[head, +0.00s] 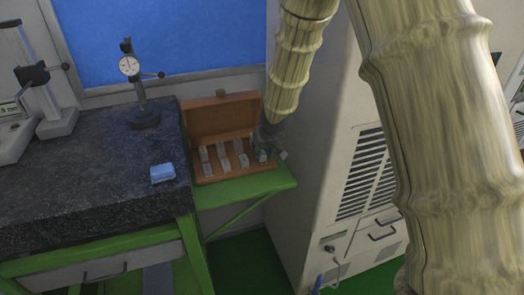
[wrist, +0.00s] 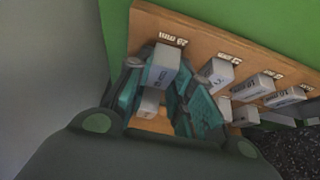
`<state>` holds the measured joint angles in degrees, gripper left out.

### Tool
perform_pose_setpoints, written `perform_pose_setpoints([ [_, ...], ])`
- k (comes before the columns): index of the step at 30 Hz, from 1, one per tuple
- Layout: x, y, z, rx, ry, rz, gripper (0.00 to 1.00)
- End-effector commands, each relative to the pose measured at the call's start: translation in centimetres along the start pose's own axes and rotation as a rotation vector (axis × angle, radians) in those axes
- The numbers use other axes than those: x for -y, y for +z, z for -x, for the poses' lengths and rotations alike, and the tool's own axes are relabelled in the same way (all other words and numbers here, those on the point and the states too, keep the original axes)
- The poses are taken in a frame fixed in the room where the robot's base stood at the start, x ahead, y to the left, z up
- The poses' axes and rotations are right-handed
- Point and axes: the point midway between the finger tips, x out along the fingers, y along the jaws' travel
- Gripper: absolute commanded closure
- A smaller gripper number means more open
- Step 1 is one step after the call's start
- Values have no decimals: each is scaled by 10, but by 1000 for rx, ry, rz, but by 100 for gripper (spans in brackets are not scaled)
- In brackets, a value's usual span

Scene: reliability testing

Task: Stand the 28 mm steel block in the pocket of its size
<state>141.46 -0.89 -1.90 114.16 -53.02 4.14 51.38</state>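The wooden case (head: 207,121) stands open on the green shelf, with its label strip (wrist: 198,38) along one edge in the wrist view. My gripper (head: 265,146) is down at the case's right end. In the wrist view, my gripper's fingers (wrist: 162,80) flank a grey steel block (wrist: 163,63) on both sides and appear to close on it. It sits beside the end label, which seems to read 28 mm upside down. Its lower end is hidden, so I cannot tell whether it is seated. Another block (wrist: 150,103) shows between the fingers, farther back.
Several other steel blocks (wrist: 217,74) stand in rows in the case. The tall white cabinet (head: 320,130) rises close to its right. On the granite table (head: 85,175) are a blue block (head: 162,173) and a dial gauge stand (head: 143,116).

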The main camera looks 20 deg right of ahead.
Motion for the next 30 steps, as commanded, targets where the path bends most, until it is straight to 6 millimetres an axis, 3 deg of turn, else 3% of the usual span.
perform_pose_setpoints([
  [1, 0, 0, 0, -1, 0, 0, 70],
  [4, 0, 0, 0, 0, 0, 0, 52],
  [17, 0, 0, 5, 0, 0, -1, 52],
  [30, -1, -1, 62, -1, -1, -1, 52],
])
